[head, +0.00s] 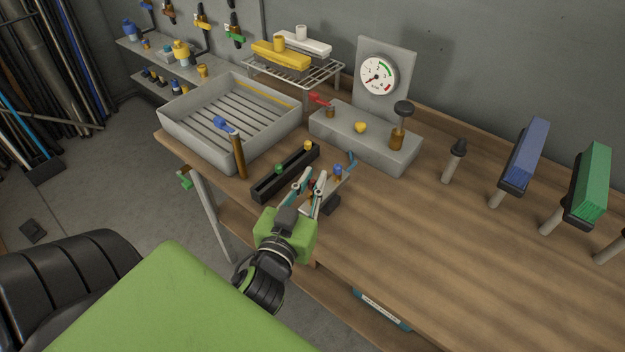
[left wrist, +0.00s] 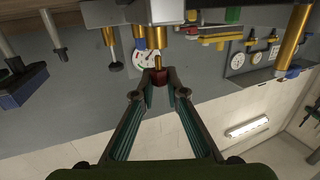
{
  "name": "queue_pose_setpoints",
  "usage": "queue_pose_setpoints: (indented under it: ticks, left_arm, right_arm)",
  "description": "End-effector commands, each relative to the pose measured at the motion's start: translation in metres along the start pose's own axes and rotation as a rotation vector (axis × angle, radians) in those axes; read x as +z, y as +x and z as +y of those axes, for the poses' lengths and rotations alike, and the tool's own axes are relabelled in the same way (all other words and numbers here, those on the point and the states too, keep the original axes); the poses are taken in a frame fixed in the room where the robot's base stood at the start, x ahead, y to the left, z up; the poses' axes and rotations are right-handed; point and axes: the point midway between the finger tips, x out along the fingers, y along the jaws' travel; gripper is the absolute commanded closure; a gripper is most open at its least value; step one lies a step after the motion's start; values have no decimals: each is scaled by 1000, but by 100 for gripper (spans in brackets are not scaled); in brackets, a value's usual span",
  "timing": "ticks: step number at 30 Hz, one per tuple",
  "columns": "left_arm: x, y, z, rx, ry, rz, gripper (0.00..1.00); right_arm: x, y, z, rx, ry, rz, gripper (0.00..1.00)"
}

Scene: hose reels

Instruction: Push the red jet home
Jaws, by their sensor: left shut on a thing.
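The red jet (left wrist: 160,77) is between my left gripper's (left wrist: 160,82) fingertips in the left wrist view. The fingers are shut on it, and its thin brass stem points up the picture. A wider brass tube (left wrist: 157,37) is in line with the stem; I cannot tell whether they touch. In the head view my left gripper (head: 307,186) is over the bench's near edge, in front of a small grey fixture (head: 341,186) with a blue-topped part. The fingers mostly hide the jet there. My right gripper is not in view.
A black rack (head: 264,188) with green and yellow jets lies left of the gripper. A grey slatted tray (head: 178,117) and a grey block with a gauge (head: 378,75) stand behind. Blue (head: 527,150) and green (head: 592,180) brushes stand right. The front right bench top is clear.

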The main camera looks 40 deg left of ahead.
Motion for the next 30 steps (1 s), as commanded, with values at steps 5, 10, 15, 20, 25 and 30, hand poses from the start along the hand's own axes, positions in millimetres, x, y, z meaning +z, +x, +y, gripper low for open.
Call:
queue_pose_setpoints:
  ticks: [5, 10, 15, 20, 25, 30]
  left_arm:
    - [6, 0, 0, 0, 0, -1, 98]
    - [10, 0, 0, 0, 0, -1, 98]
    - [15, 1, 0, 0, 0, 0, 98]
    - [18, 1, 0, 0, 0, 0, 98]
    - [23, 1, 0, 0, 0, 0, 98]
    - [25, 1, 0, 0, 0, 0, 82]
  right_arm:
    - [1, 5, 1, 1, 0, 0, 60]
    - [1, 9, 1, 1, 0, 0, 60]
    - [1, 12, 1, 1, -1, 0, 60]
    - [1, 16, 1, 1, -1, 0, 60]
    - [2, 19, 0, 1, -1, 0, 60]
    - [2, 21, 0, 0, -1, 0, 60]
